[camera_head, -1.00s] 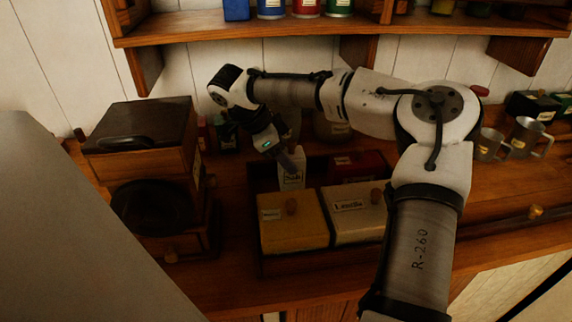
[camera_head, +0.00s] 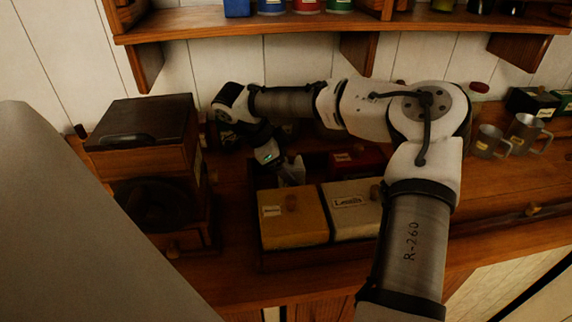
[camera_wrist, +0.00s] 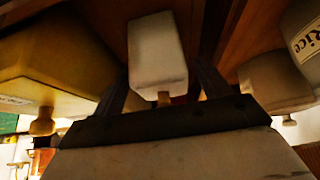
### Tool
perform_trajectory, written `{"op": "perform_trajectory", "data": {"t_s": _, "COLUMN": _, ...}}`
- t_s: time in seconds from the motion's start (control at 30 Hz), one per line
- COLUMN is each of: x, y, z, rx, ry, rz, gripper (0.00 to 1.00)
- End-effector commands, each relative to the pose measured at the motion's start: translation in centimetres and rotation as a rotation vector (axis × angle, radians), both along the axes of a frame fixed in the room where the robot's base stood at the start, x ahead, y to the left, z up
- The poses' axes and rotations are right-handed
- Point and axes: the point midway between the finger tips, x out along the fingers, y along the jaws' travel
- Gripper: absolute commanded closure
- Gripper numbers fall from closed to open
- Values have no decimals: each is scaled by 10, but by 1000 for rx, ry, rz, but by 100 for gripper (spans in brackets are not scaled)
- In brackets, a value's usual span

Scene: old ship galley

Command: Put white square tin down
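The white square tin (camera_head: 291,174) is a small pale box in the back left part of the dark wooden tray (camera_head: 262,184). It is partly hidden by my gripper (camera_head: 283,166). In the wrist view the tin (camera_wrist: 157,50) sits between the two dark fingers of my gripper (camera_wrist: 165,85). The fingers lie along opposite sides of the tin and appear to touch it. Its small knob points towards the wrist camera. Whether its base touches the tray floor is hidden.
A yellow tin (camera_head: 292,222) and a cream Lentils tin (camera_head: 350,222) fill the tray's front. A red tin (camera_head: 357,160) is at its back right. A wooden coffee grinder (camera_head: 140,150) stands to the left. A shelf (camera_head: 250,22) hangs above. Metal mugs (camera_head: 525,135) stand right.

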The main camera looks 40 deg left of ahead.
Motion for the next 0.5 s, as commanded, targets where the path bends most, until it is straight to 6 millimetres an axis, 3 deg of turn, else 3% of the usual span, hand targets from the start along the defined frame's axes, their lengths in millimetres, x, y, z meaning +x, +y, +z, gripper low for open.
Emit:
{"op": "perform_trajectory", "data": {"t_s": 0.3, "x": -3, "y": 4, "z": 8, "rx": 3, "ry": -1, "rz": 2, "gripper": 24}}
{"op": "perform_trajectory", "data": {"t_s": 0.5, "x": -19, "y": 17, "z": 40, "rx": 4, "ry": 0, "rz": 1, "gripper": 24}}
